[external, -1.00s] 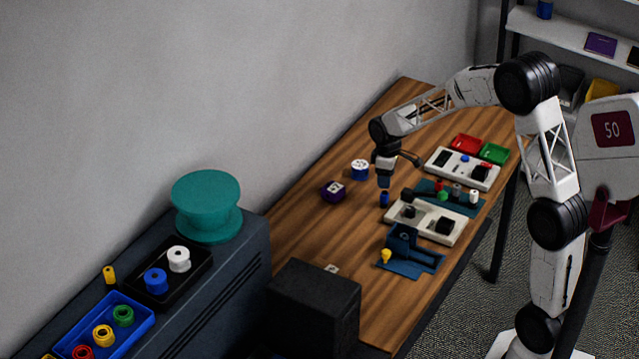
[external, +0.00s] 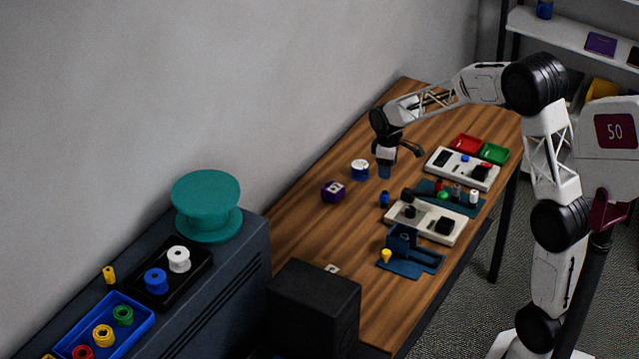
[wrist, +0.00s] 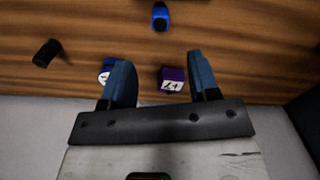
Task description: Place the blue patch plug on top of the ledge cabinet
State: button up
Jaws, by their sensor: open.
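The blue patch plug (external: 384,199), a small blue piece with a dark end, is on the wooden table beside the cream panel. It also shows at the top of the wrist view (wrist: 160,17). My gripper (external: 385,172) is above the table, over and slightly behind the plug, and does not touch it. In the wrist view its two blue fingers (wrist: 160,68) are spread with nothing between them. The dark ledge cabinet (external: 236,262) is at the left, with a teal spool (external: 207,205) on its top.
A purple labelled block (external: 333,191) and a blue-white spool (external: 360,169) are near the plug. Cream panels (external: 426,220) and a blue fixture (external: 412,254) lie to the right. Trays (external: 150,318) and a yellow plug (external: 109,274) occupy the cabinet top.

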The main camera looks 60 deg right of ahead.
jog(key=s+a+r+m+t, duration=0.1)
jog(key=s+a+r, duration=0.5)
jog(key=s+a, duration=0.25)
jog(key=s+a+r+m, duration=0.1)
jog(key=s+a+r, duration=0.55)
jog(key=a, duration=0.25)
jog(key=s+a, duration=0.5)
jog(key=s, duration=0.5)
jog(key=s+a+m+t, duration=0.1)
jog(key=s+a, duration=0.4)
jog(key=s, duration=0.6)
jog(key=shift+s+r+t, duration=0.2)
jog(key=shift+r+t, duration=0.05)
jog(key=shift+t, duration=0.05)
jog(key=shift+c, duration=1.2)
